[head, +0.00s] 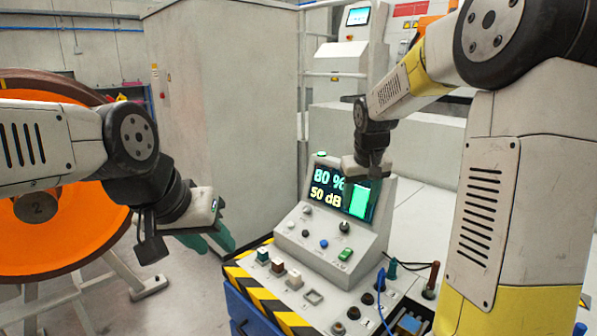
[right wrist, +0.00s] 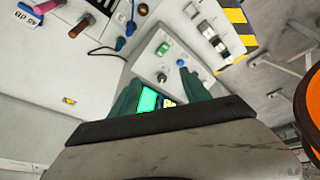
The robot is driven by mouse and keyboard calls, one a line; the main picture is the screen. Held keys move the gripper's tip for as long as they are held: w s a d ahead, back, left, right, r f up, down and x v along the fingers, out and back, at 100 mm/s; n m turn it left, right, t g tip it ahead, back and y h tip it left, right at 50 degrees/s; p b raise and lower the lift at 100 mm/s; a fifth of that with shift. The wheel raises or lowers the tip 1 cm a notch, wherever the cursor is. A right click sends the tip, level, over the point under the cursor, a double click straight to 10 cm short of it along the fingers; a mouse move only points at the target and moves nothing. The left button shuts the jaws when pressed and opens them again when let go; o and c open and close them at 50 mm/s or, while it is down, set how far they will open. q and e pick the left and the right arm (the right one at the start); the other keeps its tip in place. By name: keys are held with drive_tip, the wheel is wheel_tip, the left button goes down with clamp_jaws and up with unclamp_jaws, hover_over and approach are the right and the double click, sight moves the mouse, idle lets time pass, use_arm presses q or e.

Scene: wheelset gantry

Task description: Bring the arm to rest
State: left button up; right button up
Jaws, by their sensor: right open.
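My right gripper (head: 366,172) hangs in front of the console's display, its fingers hardly distinguishable in the head view. In the right wrist view the right gripper (right wrist: 160,85) has its two green fingers spread apart, with nothing between them but the console behind. My left gripper (head: 205,238) is at the left of the console, over the floor, its green fingers pointing right and down. Whether they are parted is unclear. The control console (head: 335,252) has a lit display (head: 342,192) reading 80 % and 50 dB, partly covered by my right gripper.
The console stands on a blue cart with a yellow-black striped edge (head: 262,302). An orange wheel (head: 60,235) is at the left. A tall grey cabinet (head: 222,120) stands behind.

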drive_tip(key=s+a+r+t+y, duration=0.1)
drive_tip(key=s+r, duration=0.1)
drive_tip(key=s, duration=1.1)
drive_tip(key=s+a+r+m+t+y, duration=0.1)
drive_tip(key=s+r, duration=0.1)
drive_tip(key=s, duration=1.1)
drive_tip(key=shift+r, duration=0.15)
